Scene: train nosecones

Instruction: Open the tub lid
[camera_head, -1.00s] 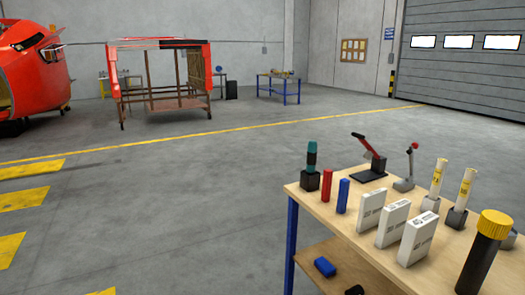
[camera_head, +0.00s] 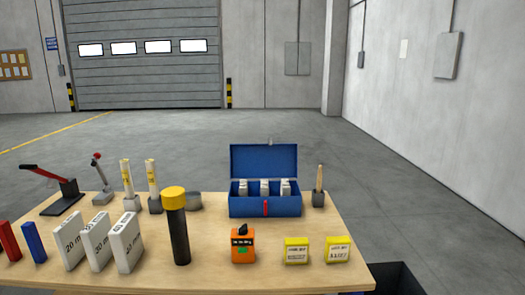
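No thing in view is clearly marked as the tub. A low grey round container (camera_head: 195,201) stands on the workbench (camera_head: 210,275), partly hidden behind a tall black cylinder (camera_head: 180,240) with a closed yellow cap (camera_head: 174,197). Whether the grey container has a lid on is too small to tell. A blue box (camera_head: 265,208) stands at the back of the bench with its hinged lid (camera_head: 264,162) up and white pieces inside. Neither of my grippers is in view.
A red-handled tool (camera_head: 66,190), a lever stand (camera_head: 101,182) and white tubes (camera_head: 154,186) stand behind. A dark bin (camera_head: 400,278) is at right.

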